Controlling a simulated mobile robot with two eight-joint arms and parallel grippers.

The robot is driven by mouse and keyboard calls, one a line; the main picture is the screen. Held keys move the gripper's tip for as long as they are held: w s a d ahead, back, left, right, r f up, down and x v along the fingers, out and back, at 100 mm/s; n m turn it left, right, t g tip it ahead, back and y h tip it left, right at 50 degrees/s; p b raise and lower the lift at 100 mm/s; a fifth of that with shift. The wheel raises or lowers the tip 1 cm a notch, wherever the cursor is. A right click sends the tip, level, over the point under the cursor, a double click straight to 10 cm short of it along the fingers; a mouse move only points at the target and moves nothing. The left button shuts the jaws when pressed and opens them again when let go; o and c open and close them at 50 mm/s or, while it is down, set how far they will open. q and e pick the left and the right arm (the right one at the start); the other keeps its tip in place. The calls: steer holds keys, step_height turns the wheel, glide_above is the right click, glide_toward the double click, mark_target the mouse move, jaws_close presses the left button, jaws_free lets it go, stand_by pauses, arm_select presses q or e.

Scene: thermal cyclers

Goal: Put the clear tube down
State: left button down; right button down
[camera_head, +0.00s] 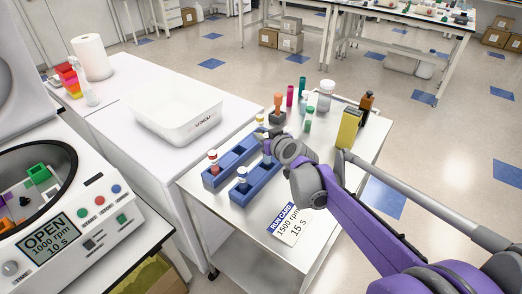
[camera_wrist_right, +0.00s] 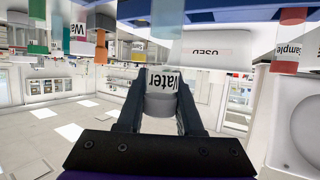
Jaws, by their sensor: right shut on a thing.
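My right gripper (camera_wrist_right: 158,98) is shut on a tube labelled "Water" with a greyish cap (camera_wrist_right: 160,80), seen between the fingers in the right wrist view. This seems to be the clear tube. In the head view the right gripper (camera_head: 268,140) is at the blue racks (camera_head: 225,175), and the wrist hides most of it and the held tube. I cannot tell whether the tube touches a rack. A red-capped tube (camera_head: 213,162) and a blue-capped tube (camera_head: 242,178) stand in the near ends of the racks. My left gripper is not in view.
A run card (camera_head: 286,224) lies at the white table's front. Behind the racks stand several tubes, a white jar (camera_head: 325,96), a yellow box (camera_head: 348,128) and an amber bottle (camera_head: 366,106). A white bin (camera_head: 172,112) and an open centrifuge (camera_head: 70,215) are at left.

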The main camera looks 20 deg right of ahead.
steer(key=shift+w+f+b, duration=0.1)
steer(key=shift+f+b, duration=0.2)
steer(key=shift+f, duration=2)
steer(key=shift+f, duration=0.15)
steer(key=c, duration=0.6)
jaws_free()
steer(key=shift+o, duration=0.2)
steer(key=shift+r, duration=0.3)
steer(key=p+v, duration=0.1)
steer(key=v, duration=1.1)
steer(key=shift+p, duration=0.3)
